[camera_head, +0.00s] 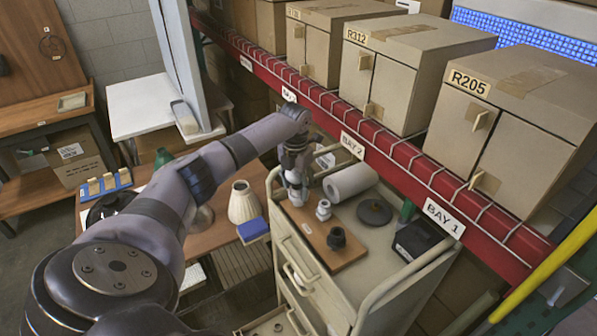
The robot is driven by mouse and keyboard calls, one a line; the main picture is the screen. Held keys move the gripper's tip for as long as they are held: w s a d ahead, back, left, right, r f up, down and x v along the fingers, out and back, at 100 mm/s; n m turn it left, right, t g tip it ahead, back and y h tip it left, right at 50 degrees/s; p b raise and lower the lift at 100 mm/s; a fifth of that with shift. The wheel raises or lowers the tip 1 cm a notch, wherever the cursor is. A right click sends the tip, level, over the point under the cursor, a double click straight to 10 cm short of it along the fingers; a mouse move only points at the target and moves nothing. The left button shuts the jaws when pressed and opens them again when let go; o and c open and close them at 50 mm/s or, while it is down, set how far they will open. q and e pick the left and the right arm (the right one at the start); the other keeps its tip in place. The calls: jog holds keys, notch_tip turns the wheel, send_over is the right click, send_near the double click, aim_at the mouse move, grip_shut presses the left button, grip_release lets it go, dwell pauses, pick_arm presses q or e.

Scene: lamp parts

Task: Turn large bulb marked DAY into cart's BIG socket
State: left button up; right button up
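My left arm reaches from the lower left to the cart (362,292). My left gripper (294,178) points down over the far end of the brown board on the cart (318,238). A small whitish piece (296,196) shows right under the gripper; I cannot tell whether it is the bulb, a socket or both. The fingers are too small and covered to read. On the board stand a white socket-like piece (323,210) and a dark one (336,238). No DAY or BIG marking is legible. My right gripper is not in view.
On the cart top are a white roll (350,181), a dark disc (374,211) and a black box (413,240). A red shelf beam (400,156) with cartons runs close behind the cart. A cream vase-like piece (243,203) and a blue block (252,229) are at left.

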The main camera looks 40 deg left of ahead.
pick_arm(q)
jog(key=shift+r, duration=0.15)
jog(key=shift+d+n+p, duration=0.1)
jog(key=shift+n+p, duration=0.2)
jog(key=shift+p, duration=0.1)
jog(key=shift+r+n+p, duration=0.1)
jog(key=shift+n+p, duration=0.35)
jog(key=shift+n, duration=0.25)
jog(key=n, duration=0.3)
jog(key=shift+d+n, duration=0.2)
jog(key=shift+n, duration=0.1)
jog(key=n, duration=0.5)
jog(key=shift+w+d, duration=0.15)
jog(key=n, duration=0.5)
jog(key=shift+w+d, duration=0.1)
jog(key=shift+w, duration=0.1)
jog(key=n, duration=0.5)
jog(key=shift+w, duration=0.15)
jog(key=c, duration=0.8)
